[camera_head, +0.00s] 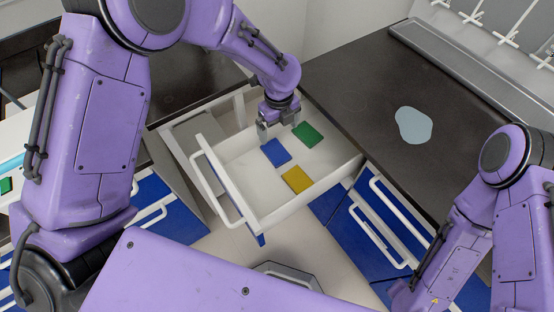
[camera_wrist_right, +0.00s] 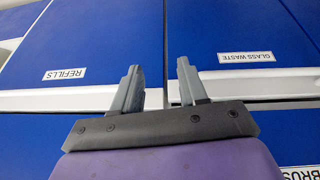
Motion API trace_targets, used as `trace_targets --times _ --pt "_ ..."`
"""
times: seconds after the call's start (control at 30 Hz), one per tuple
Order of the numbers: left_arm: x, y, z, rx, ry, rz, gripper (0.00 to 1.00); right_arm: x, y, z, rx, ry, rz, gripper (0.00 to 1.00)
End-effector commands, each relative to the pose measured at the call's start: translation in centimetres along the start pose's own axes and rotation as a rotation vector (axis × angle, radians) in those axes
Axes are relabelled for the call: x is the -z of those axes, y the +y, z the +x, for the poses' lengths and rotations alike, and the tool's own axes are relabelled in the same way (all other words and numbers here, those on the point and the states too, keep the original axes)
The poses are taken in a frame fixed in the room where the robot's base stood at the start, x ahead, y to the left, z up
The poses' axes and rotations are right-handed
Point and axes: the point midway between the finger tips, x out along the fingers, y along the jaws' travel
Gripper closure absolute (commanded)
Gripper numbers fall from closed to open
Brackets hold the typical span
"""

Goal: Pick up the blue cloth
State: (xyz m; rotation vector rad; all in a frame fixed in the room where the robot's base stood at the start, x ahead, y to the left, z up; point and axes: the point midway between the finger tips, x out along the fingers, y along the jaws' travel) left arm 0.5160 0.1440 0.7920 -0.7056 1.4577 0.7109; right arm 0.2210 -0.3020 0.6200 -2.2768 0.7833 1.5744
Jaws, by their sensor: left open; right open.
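The blue cloth (camera_head: 275,152) lies flat in an open white drawer (camera_head: 270,208). A green cloth (camera_head: 307,134) lies to its right and a yellow cloth (camera_head: 296,180) lies nearer the drawer's front. My left gripper (camera_head: 276,131) is open and points down into the drawer, just above the far edge of the blue cloth and between it and the green cloth. I cannot tell whether its fingers touch a cloth. My right gripper (camera_wrist_right: 160,85) is open and empty in the right wrist view, in front of blue cabinet fronts.
A dark countertop (camera_head: 350,85) with a pale blue-grey puddle-like patch (camera_head: 413,126) is right of the drawer. Blue drawers with white handles (camera_head: 380,235) stand below it. In the right wrist view, fronts are labelled REFILLS (camera_wrist_right: 65,75) and GLASS WASTE (camera_wrist_right: 246,58).

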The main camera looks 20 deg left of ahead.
Motion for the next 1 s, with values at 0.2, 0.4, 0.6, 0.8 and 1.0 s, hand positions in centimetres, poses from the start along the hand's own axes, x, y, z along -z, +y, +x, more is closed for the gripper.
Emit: trace_targets --times 0.2,0.4,0.6,0.8,1.0 --pt "0.0 0.0 3.7 -0.002 0.000 -0.002 0.01 -0.6 -0.1 1.5 0.000 0.000 0.000 0.57" --pt "0.0 0.0 6.6 0.000 0.000 -0.002 0.01 -0.6 -0.1 1.3 0.000 0.000 0.000 0.57" --pt "0.1 0.3 9.8 -0.003 0.000 -0.001 0.01 -0.3 -0.1 0.7 0.000 0.000 0.000 0.57" --pt "0.1 0.3 12.1 0.001 -0.001 -0.002 0.01 -0.3 -0.1 0.7 0.000 0.000 0.000 0.57" --pt "0.1 0.3 12.1 0.002 -0.001 -0.002 0.08 -0.3 -0.1 0.8 0.000 0.000 0.000 0.57"
